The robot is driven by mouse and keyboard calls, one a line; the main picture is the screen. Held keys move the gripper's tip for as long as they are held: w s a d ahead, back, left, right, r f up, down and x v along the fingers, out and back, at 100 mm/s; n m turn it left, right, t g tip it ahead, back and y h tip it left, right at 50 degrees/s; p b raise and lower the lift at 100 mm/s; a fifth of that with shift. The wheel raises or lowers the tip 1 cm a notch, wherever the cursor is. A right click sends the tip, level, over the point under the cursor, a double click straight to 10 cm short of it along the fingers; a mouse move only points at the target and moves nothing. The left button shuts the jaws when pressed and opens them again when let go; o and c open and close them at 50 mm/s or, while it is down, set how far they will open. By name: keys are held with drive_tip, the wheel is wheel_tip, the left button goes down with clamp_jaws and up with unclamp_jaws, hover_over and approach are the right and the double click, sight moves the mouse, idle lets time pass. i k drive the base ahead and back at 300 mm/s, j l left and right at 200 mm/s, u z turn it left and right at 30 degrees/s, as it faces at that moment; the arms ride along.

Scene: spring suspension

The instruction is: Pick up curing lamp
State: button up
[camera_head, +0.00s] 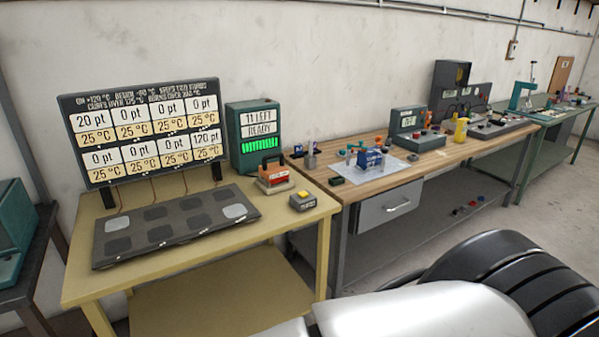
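No object is clearly labelled as the curing lamp. A red and dark hand-held device with a looped handle (273,170) sits on a pale base at the right end of the yellow table; it may be the curing lamp, but I cannot tell for sure. It stands in front of a green box with a lit screen (254,140) reading "11 LEFT READY". My gripper is not in view. Smooth white and black ribbed parts at the bottom right look like my own body.
A wooden workbench (448,157) to the right carries a blue device (371,160) on a white sheet. Floor shows at far right.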

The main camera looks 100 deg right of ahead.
sight(275, 173)
drive_tip(key=z, duration=3.4)
drive_tip(key=i+l+u, duration=0.3)
drive_tip(key=i+l, duration=0.25)
drive_tip(key=i+l+u, duration=0.3)
drive_tip(key=i+l, duration=0.25)
drive_tip(key=l, duration=0.15)
drive_tip(key=i+l+u, duration=0.35)
drive_tip(key=i+l, duration=0.6)
drive_tip(key=i, duration=0.05)
